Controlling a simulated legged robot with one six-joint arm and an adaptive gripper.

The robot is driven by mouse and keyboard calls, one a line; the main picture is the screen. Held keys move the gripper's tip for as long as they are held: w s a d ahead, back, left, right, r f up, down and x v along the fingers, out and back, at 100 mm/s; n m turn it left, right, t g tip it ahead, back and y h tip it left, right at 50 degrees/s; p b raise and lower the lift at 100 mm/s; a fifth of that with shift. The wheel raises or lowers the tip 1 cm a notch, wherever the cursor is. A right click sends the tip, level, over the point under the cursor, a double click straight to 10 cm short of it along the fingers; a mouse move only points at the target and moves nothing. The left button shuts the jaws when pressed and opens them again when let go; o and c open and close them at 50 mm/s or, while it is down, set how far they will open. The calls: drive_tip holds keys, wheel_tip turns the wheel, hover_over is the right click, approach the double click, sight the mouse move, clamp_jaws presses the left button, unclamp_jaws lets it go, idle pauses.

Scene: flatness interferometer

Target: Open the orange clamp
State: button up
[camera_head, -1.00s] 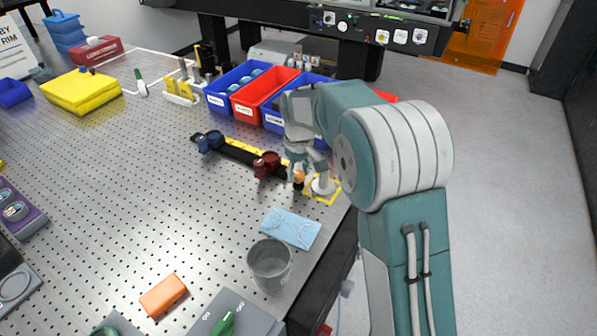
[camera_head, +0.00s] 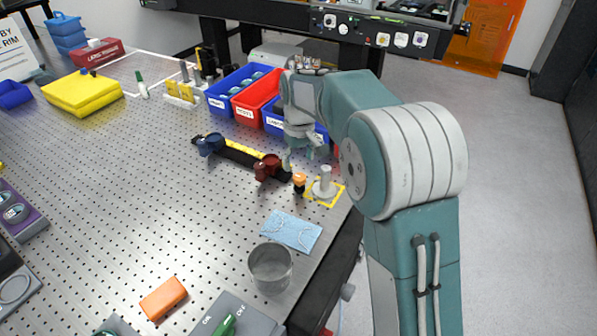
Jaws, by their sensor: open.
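The orange clamp (camera_head: 299,179) is a small orange-topped knob with a dark body at the right end of the dark rail (camera_head: 238,151), beside a dark red holder (camera_head: 268,168). My gripper (camera_head: 298,160) is above and slightly behind the orange knob, pointing down. It is open and empty, apart from the knob as far as I can tell. The fingertips are small and partly overlap the red holder's surroundings in this view. The knob's top is in plain sight; how far the clamp is open cannot be told.
A white round-based post (camera_head: 324,186) stands on a yellow-outlined square just right of the knob, close to my gripper. Blue and red bins (camera_head: 262,100) stand behind. A light blue cloth (camera_head: 291,230) and a metal cup (camera_head: 270,268) are in front. The perforated table's left-middle is clear.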

sight(299, 177)
wheel_tip(299, 177, up, 7)
idle(0.4)
drive_tip(key=s+d+r+m+t, duration=0.2)
drive_tip(key=s+d+r, duration=0.15)
drive_tip(key=s, duration=0.45)
drive_tip(key=s+d+r+m+t, duration=0.1)
drive_tip(key=s+d+r, duration=0.25)
drive_tip(key=s, duration=0.45)
drive_tip(key=s+d+f+m+t, duration=0.1)
drive_tip(key=s+d+f, duration=0.1)
drive_tip(key=s, duration=0.5)
drive_tip(key=s+d+f+m+t, duration=0.1)
drive_tip(key=s+d+f+m, duration=0.1)
drive_tip(key=s, duration=0.6)
drive_tip(key=shift+d+f+t, duration=0.2)
drive_tip(key=shift+f+t, duration=0.1)
drive_tip(key=shift+f, duration=0.35)
